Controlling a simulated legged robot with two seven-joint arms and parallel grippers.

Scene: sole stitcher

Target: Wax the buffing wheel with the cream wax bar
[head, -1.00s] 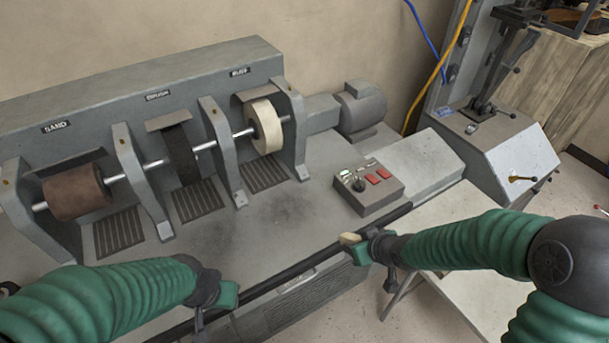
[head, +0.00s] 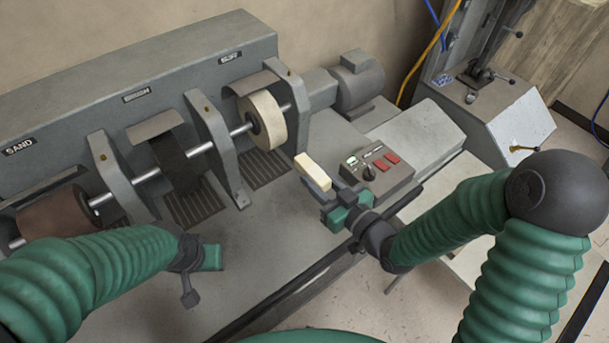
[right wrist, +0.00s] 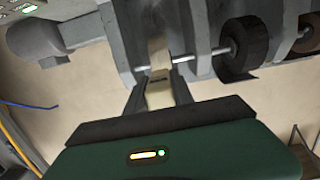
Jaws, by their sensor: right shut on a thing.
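The cream buffing wheel (head: 262,122) sits on the shaft at the right end of the machine, under the BUFF label. My right gripper (head: 333,193) is shut on the cream wax bar (head: 313,172) and holds it in front of the wheel, to its lower right, with a gap between them. In the right wrist view the bar (right wrist: 159,95) sticks out from the jaws, and the wheel (right wrist: 158,55) lies just beyond it; contact cannot be judged there. My left gripper (head: 212,257) is low over the front of the machine, and its jaw opening is not clear.
A control box (head: 375,165) with red buttons and a dark knob stands beside my right gripper. A dark brush wheel (head: 178,160) and a brown sanding drum (head: 55,215) share the shaft. Grey uprights (head: 215,145) flank the wheels. A motor (head: 357,82) is behind.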

